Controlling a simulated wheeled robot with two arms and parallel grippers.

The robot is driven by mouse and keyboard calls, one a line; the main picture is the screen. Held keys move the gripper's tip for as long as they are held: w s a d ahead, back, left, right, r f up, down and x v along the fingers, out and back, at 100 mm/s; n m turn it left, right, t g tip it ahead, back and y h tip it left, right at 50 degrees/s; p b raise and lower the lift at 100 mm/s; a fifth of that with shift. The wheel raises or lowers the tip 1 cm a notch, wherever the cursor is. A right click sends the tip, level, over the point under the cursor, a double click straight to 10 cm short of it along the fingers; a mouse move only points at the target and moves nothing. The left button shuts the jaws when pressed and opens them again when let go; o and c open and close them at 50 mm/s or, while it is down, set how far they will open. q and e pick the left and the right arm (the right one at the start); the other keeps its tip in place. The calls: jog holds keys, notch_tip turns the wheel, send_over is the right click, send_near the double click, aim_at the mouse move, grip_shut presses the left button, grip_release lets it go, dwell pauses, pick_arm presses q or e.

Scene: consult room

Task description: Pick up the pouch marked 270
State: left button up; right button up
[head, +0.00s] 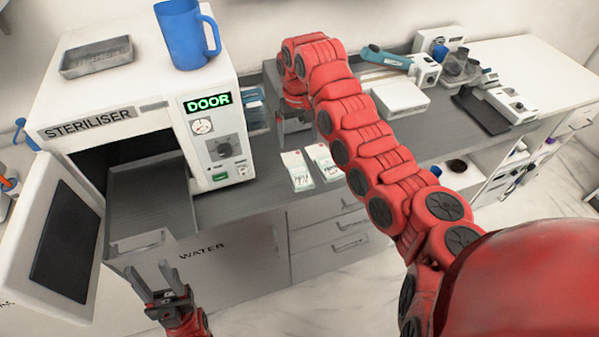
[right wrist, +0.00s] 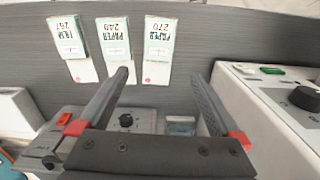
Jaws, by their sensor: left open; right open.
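The pouch marked 270 (right wrist: 160,45) is the rightmost of three white-and-green pouches in the right wrist view, its print upside down. Beside it lie the pouch marked 240 (right wrist: 115,42) and one that seems to read 267 (right wrist: 69,40). In the head view the pouch nearest the steriliser (head: 297,172) matches the 270 one; another lies beside it (head: 323,161), the third hidden by my right arm. My right gripper (right wrist: 159,76) is open and empty, its fingertips either side of the 270 pouch's near end in that view.
The steriliser (head: 150,75) stands left of the pouches with its door (head: 65,240) open and its tray (head: 150,205) out. A blue jug (head: 187,35) and metal tray (head: 97,57) sit on top. A white box (head: 400,97) and other equipment stand farther right on the grey counter.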

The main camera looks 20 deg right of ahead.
send_over(299, 171)
jog(key=f, duration=0.6)
jog(key=shift+a, duration=0.25)
notch_tip(299, 171, down, 2)
jog(key=shift+d+f+p, duration=0.15)
jog(key=shift+f+p, duration=0.05)
jog(key=shift+p, duration=0.55)
notch_tip(299, 171, down, 4)
jog(key=p, duration=0.2)
jog(key=shift+d+p, duration=0.1)
jog(key=shift+p, duration=0.3)
jog(key=shift+w+f, duration=0.1)
jog(key=shift+f, duration=0.55)
jog(key=c, duration=1.2)
jog(key=shift+r, duration=0.15)
